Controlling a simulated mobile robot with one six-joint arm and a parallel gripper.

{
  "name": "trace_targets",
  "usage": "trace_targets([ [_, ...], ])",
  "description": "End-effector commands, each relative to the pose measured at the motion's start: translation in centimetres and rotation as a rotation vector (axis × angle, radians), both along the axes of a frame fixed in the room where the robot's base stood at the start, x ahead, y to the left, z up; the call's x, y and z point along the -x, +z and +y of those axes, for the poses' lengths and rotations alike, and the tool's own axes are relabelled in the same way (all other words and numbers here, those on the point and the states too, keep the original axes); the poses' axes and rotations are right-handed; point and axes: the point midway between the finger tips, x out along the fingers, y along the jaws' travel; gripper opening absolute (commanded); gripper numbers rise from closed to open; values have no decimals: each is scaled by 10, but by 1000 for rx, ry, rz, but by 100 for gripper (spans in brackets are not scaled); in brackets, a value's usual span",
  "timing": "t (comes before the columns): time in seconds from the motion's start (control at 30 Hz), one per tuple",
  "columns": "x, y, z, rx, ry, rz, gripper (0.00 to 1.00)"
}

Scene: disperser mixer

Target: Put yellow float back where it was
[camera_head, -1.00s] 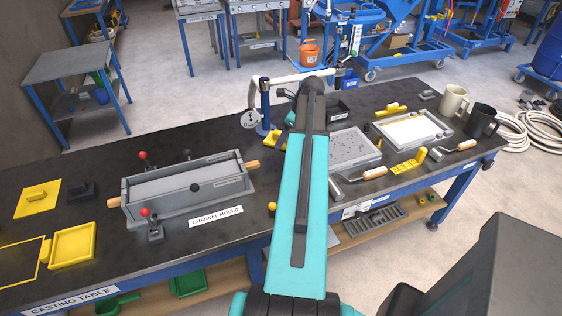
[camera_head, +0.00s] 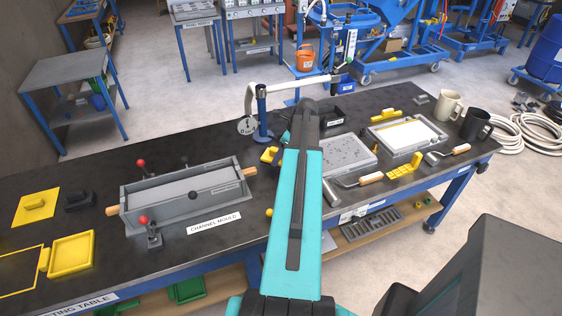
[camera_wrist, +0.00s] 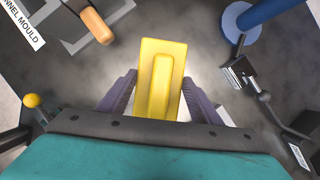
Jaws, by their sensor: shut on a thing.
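The yellow float (camera_wrist: 162,62) is a flat rectangular plate with a raised bar-shaped handle. My gripper (camera_wrist: 159,82) is shut on it, with one dark finger on each side. The float is over the dark casting table; its height above it I cannot tell. In the head view a small yellow part (camera_head: 268,154) shows just left of my arm, probably the same float; my arm hides the gripper. Another yellow plate with a handle (camera_head: 35,204) lies at the far left. A yellow outline (camera_head: 42,247) is on the table in front of it, beside a yellow tray (camera_head: 73,265).
The grey channel mould (camera_head: 165,210) is left of my arm; its wooden end handle (camera_wrist: 97,25) shows near the float. A blue post (camera_head: 262,112) with a dial gauge stands behind. Trays, trowels and mugs (camera_head: 476,122) fill the right side.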

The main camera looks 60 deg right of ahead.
Motion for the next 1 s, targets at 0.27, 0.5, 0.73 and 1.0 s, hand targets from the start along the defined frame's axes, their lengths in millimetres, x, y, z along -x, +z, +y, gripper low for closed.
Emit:
trace_targets([
  [0.27,0,-10,0,-1,-1,-1,36],
  [0.5,0,-10,-1,0,-1,-1,36],
  [0.73,1,-22,-1,-1,-2,0,36],
  [1.0,1,-44,-1,-1,-2,-1,36],
])
